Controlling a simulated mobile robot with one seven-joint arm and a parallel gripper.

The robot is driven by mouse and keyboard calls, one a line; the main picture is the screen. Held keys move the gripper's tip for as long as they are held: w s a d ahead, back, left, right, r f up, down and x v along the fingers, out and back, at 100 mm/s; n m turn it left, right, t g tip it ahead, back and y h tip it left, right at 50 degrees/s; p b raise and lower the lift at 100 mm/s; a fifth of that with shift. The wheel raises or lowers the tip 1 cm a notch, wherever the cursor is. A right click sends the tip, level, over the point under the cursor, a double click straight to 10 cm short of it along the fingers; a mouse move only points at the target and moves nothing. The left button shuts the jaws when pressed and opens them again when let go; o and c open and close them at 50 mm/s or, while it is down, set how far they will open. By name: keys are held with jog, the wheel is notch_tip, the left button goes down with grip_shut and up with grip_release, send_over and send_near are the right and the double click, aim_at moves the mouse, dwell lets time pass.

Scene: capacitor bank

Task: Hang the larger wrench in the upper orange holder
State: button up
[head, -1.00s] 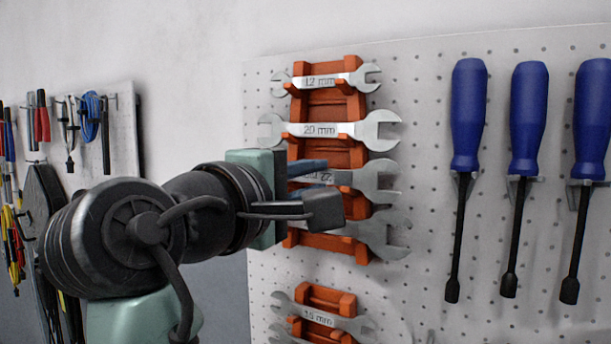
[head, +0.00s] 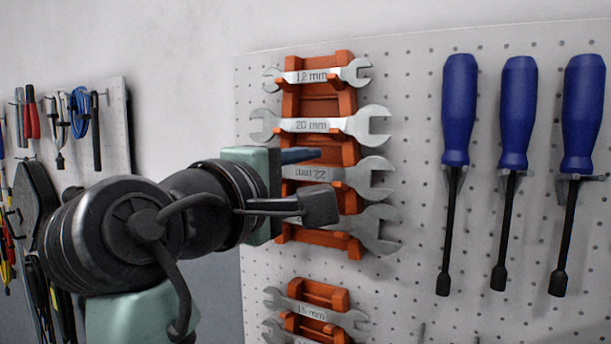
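The upper orange holder (head: 347,101) is on the pegboard with several wrenches across it. From the top they are a 12 mm wrench (head: 318,76), a 20 mm wrench (head: 318,125), a 22 mm wrench (head: 325,173) with its label upside down, and a larger-headed wrench (head: 375,229) with its label hidden. The 22 mm wrench lies roughly level across the holder; its left end is hidden by my gripper. My gripper (head: 305,175) is left of the holder, open, its blue upper finger just above the 22 mm wrench. The lower finger is hidden behind a black block on my wrist.
A lower orange holder (head: 322,293) holds smaller wrenches. Three blue screwdrivers (head: 517,110) hang at right on the pegboard (head: 410,290). Another tool board (head: 115,140) is at far left. Pegboard between the wrenches and screwdrivers is free.

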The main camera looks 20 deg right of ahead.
jog(key=shift+o, duration=0.4)
jog(key=shift+f, duration=0.1)
jog(key=shift+s+a, duration=0.15)
jog(key=shift+a, duration=0.1)
jog(key=b+v, duration=0.7)
jog(key=v, duration=0.5)
jog(key=w+a+f+m+t+y+b, duration=0.2)
jog(key=w+a+f+t+y+b, duration=0.35)
jog(key=t, duration=0.45)
jog(key=s+a+f+m+t+y+b, duration=0.1)
jog(key=s+a+m+t+y, duration=0.1)
jog(key=s+m+t+y, duration=0.3)
jog(key=s+t+y, duration=0.1)
jog(key=s+y, duration=0.2)
jog(key=s, duration=0.3)
jog(key=shift+a+f+m+y+b, duration=0.25)
jog(key=shift+f+m+y+b, duration=0.05)
jog(key=shift+f+y+b, duration=0.1)
